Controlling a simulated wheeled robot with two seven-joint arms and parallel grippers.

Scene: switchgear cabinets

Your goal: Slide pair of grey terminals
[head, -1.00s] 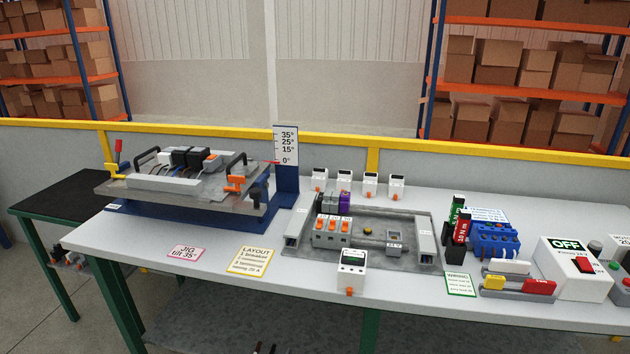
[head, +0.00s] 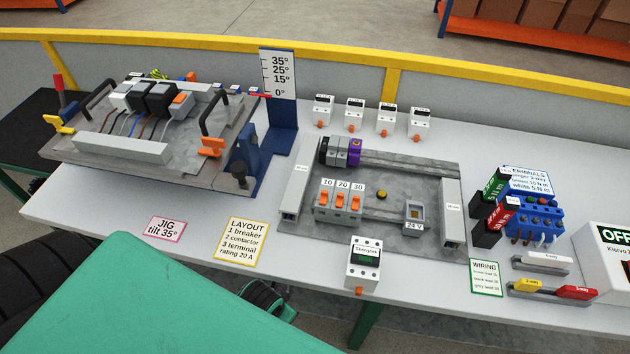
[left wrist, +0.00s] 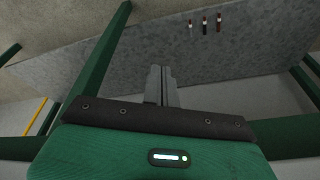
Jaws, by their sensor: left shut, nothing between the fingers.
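The pair of grey terminals (head: 338,152) stands upright on the back rail of the grey panel (head: 380,195), near its left end. A dark block (head: 323,150) is on their left and a purple block (head: 355,153) on their right, all close together. My left gripper (left wrist: 160,84) shows in the left wrist view, shut and empty, below the table level over a grey lower shelf. It is well away from the terminals. Its fingers cannot be made out in the head view. My right gripper is not in view.
Three breakers (head: 340,200) stand on the panel's front rail. A Skorrynok device (head: 364,263) stands at the front edge. The tilting jig (head: 120,150) is at left. Blue terminals (head: 532,215) and screwdrivers are at right. Green table legs (left wrist: 102,60) flank my left gripper.

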